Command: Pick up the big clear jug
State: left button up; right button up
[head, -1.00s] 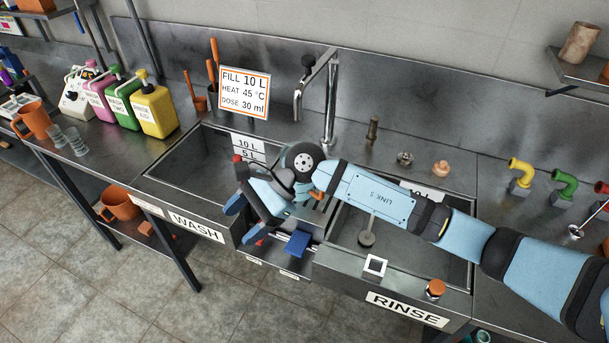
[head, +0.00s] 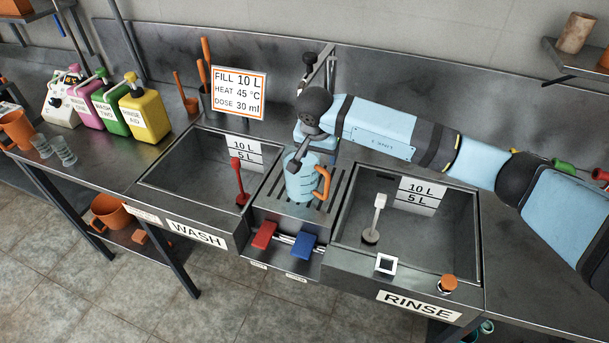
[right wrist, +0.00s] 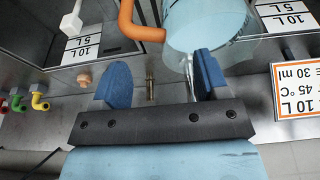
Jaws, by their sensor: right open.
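The big clear jug (head: 300,184), pale blue with an orange handle (head: 322,183), stands upright on the slotted drain between the two basins. The jug (right wrist: 205,25) is beyond the fingertips, nearer the right finger. Its handle (right wrist: 135,25) lies in front of the gap. My left gripper is not seen.
The WASH basin (head: 160,190) is left of the jug, with a red-handled plug (head: 239,182). The RINSE basin (head: 458,275) is right, with a white-handled plug (head: 378,215). The faucet (head: 331,72) stands behind. Red (head: 264,235) and blue (head: 303,245) pedals are in front.

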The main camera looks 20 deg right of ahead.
aim_at(308, 178)
jog(key=p+x, duration=0.1)
jog(key=x, duration=0.5)
jog(key=shift+d+f, duration=0.1)
jog(key=shift+d, duration=0.05)
grip_shut()
dwell(1.2)
